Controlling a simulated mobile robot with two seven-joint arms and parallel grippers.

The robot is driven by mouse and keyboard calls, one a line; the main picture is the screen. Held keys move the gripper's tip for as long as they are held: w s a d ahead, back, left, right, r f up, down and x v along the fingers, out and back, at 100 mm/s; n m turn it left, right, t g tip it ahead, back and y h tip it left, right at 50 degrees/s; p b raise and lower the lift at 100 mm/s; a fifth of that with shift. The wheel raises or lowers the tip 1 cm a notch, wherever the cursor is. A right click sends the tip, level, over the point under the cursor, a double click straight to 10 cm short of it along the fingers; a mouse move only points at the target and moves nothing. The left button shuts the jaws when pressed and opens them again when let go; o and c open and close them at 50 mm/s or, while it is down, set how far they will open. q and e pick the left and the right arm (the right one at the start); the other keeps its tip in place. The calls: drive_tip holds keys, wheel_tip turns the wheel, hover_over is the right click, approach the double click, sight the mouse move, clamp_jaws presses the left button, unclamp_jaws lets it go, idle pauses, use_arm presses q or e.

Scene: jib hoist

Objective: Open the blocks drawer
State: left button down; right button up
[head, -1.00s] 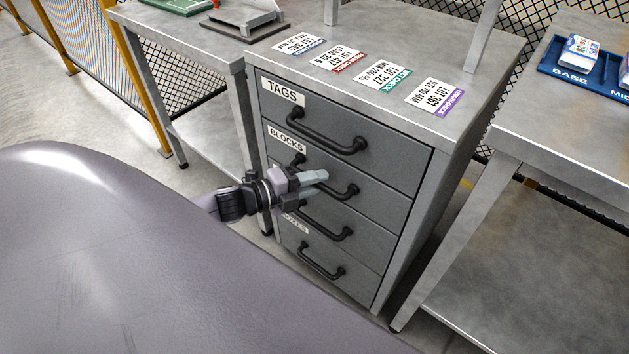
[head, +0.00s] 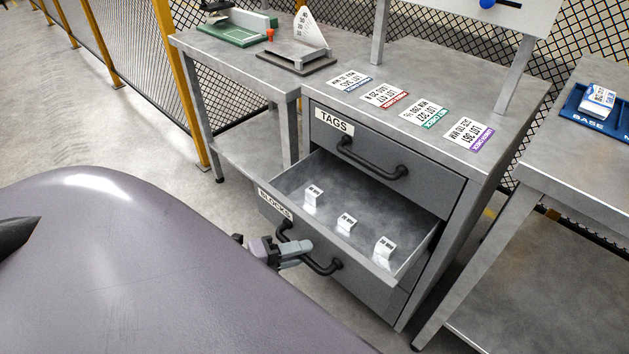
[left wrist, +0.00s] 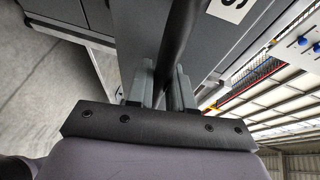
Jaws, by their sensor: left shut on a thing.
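The blocks drawer (head: 345,212) is the second one down in the grey cabinet and stands well open. Its front carries the label BLOCKS (head: 275,204) and a black bar handle (head: 322,268). Three small white blocks, one of them in the middle (head: 346,223), sit apart on its floor. My left gripper (head: 300,250) is shut on the handle. In the left wrist view the dark bar of the handle (left wrist: 174,45) runs between the two fingers (left wrist: 163,88). My right gripper is not in view.
The TAGS drawer (head: 400,165) above is closed. Several lot cards, such as the purple-edged one (head: 468,134), lie on the cabinet top. A bench (head: 225,60) with fixtures stands at left. Another table (head: 585,165) with a blue tray (head: 575,105) stands at right.

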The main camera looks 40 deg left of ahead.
use_arm(q)
drive_tip(key=s+p, duration=0.2)
drive_tip(key=s, duration=0.9)
drive_tip(key=shift+s+a+p, duration=0.3)
drive_tip(key=shift+a+p, duration=0.1)
drive_tip(key=shift+a, duration=0.05)
drive_tip(key=c, duration=1.1)
unclamp_jaws()
drive_tip(key=v, duration=0.7)
drive_tip(key=shift+s, duration=0.1)
